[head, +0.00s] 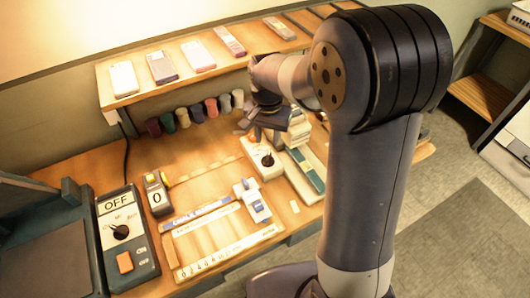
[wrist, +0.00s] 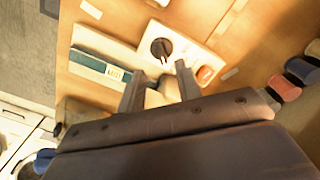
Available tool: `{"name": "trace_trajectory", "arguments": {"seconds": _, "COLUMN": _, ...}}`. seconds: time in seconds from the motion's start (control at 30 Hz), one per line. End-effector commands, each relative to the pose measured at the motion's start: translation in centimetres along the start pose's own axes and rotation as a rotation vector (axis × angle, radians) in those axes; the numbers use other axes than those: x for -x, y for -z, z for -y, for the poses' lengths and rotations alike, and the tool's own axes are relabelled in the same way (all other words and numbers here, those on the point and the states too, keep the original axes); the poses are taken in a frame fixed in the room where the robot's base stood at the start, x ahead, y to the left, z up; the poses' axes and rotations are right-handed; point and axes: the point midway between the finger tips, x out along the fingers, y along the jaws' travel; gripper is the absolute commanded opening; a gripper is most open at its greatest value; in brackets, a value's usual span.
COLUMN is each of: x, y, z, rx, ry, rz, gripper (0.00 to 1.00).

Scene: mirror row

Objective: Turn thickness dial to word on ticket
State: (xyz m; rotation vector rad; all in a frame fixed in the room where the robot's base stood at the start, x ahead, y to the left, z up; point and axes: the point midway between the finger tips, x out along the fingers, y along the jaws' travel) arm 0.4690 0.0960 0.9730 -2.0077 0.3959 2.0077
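A white box with a black round dial (head: 266,159) stands on the desk toward the back. In the wrist view the dial (wrist: 161,48) has a pale pointer mark, and a small orange-red part (wrist: 205,74) sits on the same box. A second black dial (head: 120,231) is on a dark unit with an "OFF" display at left. I cannot tell which is the thickness dial, and no ticket word is readable. My gripper (head: 268,125) is above the desk behind the white box. In the wrist view its fingers (wrist: 160,83) are apart, short of the dial and not touching it.
A teal-fronted holder (wrist: 101,67) with a small label stands beside the white box. A shelf (head: 205,68) with several phone-like things is above, with coloured rolls (head: 195,113) below it. A small "0" counter (head: 157,194) and a ruled board (head: 222,240) lie in front.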

Motion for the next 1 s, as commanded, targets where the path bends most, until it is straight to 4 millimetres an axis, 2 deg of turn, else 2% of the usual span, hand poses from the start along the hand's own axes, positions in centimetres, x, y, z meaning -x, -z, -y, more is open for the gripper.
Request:
{"name": "trace_trajectory", "arguments": {"seconds": 0.2, "x": -4.4, "y": -0.1, "z": -0.1, "rx": 0.000, "ry": -0.003, "rz": 0.004, "gripper": 0.33}}
{"name": "trace_trajectory", "arguments": {"seconds": 0.4, "x": -7.2, "y": 0.0, "z": -0.1, "rx": 0.001, "ry": -0.001, "rz": 0.002, "gripper": 0.33}}
{"name": "trace_trajectory", "arguments": {"seconds": 0.6, "x": -8.3, "y": 0.0, "z": -0.1, "rx": 0.001, "ry": 0.000, "rz": 0.000, "gripper": 0.33}}
{"name": "trace_trajectory", "arguments": {"seconds": 0.83, "x": -8.3, "y": 0.0, "z": -0.1, "rx": 0.001, "ry": 0.000, "rz": -0.001, "gripper": 0.33}}
{"name": "trace_trajectory", "arguments": {"seconds": 1.0, "x": -8.3, "y": 0.0, "z": -0.1, "rx": 0.001, "ry": 0.000, "rz": -0.001, "gripper": 0.20}}
